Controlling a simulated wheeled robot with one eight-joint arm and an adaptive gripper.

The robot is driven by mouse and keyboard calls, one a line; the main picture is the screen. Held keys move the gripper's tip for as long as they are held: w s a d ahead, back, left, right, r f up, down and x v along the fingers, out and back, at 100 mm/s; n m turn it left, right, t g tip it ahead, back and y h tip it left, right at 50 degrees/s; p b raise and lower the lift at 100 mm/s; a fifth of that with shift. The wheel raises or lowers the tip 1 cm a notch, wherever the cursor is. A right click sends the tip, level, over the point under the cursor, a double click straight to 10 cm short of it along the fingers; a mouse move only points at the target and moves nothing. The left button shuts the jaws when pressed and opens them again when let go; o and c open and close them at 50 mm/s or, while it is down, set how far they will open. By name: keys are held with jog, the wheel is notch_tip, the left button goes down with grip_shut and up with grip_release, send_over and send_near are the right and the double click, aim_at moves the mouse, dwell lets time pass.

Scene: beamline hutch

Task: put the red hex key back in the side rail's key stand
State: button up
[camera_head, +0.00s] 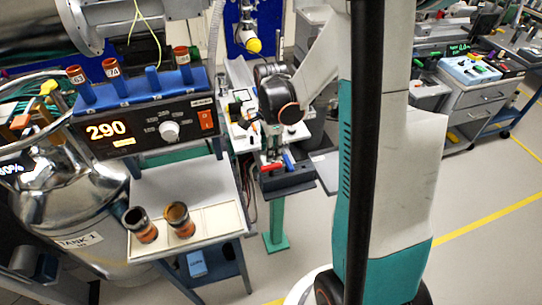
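A small red piece (270,168), possibly the red hex key, lies on or against a dark grey rail-like block (288,181) near the middle of the head view. A blue piece (288,161) is right beside it. At this size I cannot make out the key's shape or tell whether it sits in a stand. My gripper (243,110) seems to be the dark shape left of the wrist. Its fingers are not clear, and I cannot tell whether it holds anything.
At left, a controller (145,125) reading 290 carries a blue rack with red-capped vials. Two dark-topped containers (180,220) stand on a light shelf below, beside a steel tank (70,205). Grey drawer carts (480,105) stand at right. Open floor lies at lower right.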

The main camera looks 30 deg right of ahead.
jog(key=shift+r, duration=1.7)
